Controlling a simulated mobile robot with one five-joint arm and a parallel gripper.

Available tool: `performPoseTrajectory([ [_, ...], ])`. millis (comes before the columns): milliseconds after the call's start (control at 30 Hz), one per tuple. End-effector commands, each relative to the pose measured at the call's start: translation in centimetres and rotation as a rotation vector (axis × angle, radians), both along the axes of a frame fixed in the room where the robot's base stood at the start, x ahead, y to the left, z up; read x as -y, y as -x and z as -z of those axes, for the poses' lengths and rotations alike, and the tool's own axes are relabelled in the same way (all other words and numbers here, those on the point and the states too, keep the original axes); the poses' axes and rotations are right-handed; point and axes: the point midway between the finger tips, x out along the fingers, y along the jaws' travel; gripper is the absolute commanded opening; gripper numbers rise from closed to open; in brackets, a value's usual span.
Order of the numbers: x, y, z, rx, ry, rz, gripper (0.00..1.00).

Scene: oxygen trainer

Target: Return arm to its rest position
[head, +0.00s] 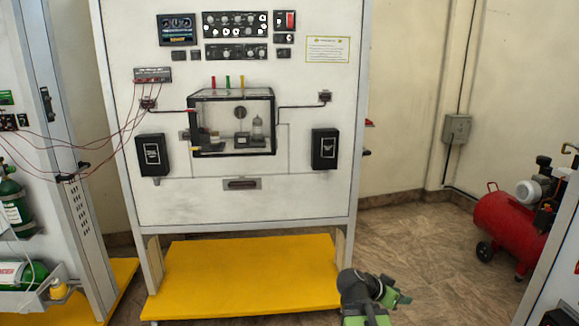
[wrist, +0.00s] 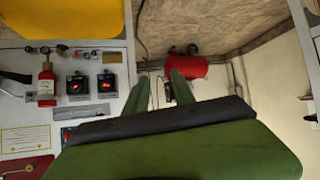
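My arm shows at the bottom right of the centre in the head view, dark and green, low in front of the yellow base plate's right end. My gripper (head: 396,298) is a green tip there, pointing right. In the wrist view, two green fingers of my gripper (wrist: 161,80) stand apart with a clear gap. Nothing is held between them. The arm's lower links are cut off by the picture's bottom edge.
A white trainer panel (head: 240,205) with a clear box (head: 232,122) stands ahead on a yellow base (head: 235,278). A red compressor (head: 508,222) is at right. Open floor (head: 430,245) lies between panel and compressor.

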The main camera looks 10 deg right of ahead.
Motion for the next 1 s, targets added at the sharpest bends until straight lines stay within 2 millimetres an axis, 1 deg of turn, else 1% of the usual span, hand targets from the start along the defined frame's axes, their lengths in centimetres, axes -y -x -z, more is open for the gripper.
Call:
performPoseTrajectory([
  [33,-3.6,-0.1,2.1,-0.087,-0.087,-0.068,0.31],
  [67,-5.5,0.1,3.3,-0.144,-0.142,-0.111,0.31],
  [100,-8.1,0.4,4.8,-0.217,-0.209,-0.174,0.31],
  [167,-11.6,1.0,6.6,-0.321,-0.303,-0.274,0.31],
  [200,-13.7,1.6,7.6,-0.386,-0.362,-0.342,0.31],
  [300,-18.3,3.2,9.4,-0.538,-0.507,-0.54,0.31],
  [400,-21.9,4.7,10.1,-0.655,-0.617,-0.751,0.31],
  [467,-23.5,5.5,10.3,-0.714,-0.656,-0.878,0.31],
  [500,-24.2,6.0,10.3,-0.752,-0.663,-0.958,0.31],
  [567,-24.2,6.3,10.3,-0.811,-0.629,-1.066,0.31],
  [600,-24.1,6.3,7.5,-0.805,-0.631,-1.055,0.31],
  [767,-24.1,6.2,2.6,-0.803,-0.631,-1.05,0.31],
  [900,-24.0,6.2,-1.8,-0.802,-0.63,-1.048,0.31],
  [1000,-24.0,6.2,-4.5,-0.801,-0.629,-1.048,0.31],
])
